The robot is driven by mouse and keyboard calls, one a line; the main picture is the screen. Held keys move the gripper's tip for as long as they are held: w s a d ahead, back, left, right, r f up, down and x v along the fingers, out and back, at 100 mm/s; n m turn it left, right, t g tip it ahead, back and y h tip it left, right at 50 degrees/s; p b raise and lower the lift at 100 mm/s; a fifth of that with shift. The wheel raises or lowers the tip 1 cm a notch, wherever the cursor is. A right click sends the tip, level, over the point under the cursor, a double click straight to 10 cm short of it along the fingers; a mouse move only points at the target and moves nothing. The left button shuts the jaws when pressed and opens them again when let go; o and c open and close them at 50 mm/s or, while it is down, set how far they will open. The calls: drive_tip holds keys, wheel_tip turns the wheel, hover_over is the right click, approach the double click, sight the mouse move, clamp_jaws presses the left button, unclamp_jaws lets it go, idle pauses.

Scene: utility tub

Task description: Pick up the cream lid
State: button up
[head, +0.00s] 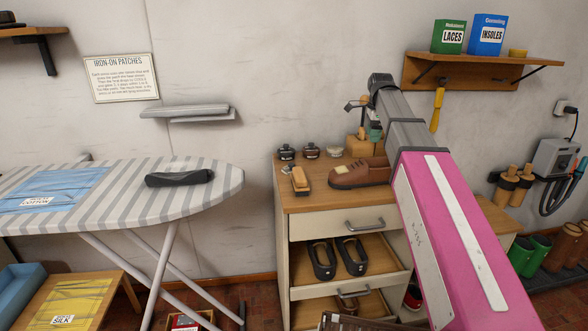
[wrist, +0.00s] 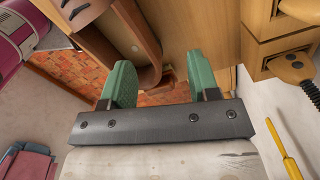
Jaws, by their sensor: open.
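A small low jar with a pale, cream-coloured round top (head: 334,152) stands at the back of the wooden cabinet top (head: 300,201) in the head view; this looks like the cream lid, but it is too small to be sure. I cannot make it out in the wrist view. My gripper (head: 373,133) is to the right of it, above the back of the cabinet, and partly hidden by my arm. In the wrist view my gripper (wrist: 160,78) has its two green fingers wide apart with nothing held between them.
Two darker jars (head: 286,152) (head: 310,150) stand left of the pale one. A brush (head: 299,181) and a brown shoe (head: 358,173) lie in front. A wall shelf (head: 466,72) is above right. The ironing board (head: 130,200) is left.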

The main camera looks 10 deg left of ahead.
drive_tip(key=s+a+m, duration=0.2)
drive_tip(key=a+m, duration=0.1)
drive_tip(key=a, duration=1.1)
drive_tip(key=m, duration=0.3)
approach(291, 163)
wheel_tip(291, 163, down, 10)
drive_tip(key=shift+s+f, duration=0.1)
drive_tip(key=shift+s, duration=0.05)
drive_tip(key=shift+c, duration=0.3)
drive_tip(key=c, duration=0.9)
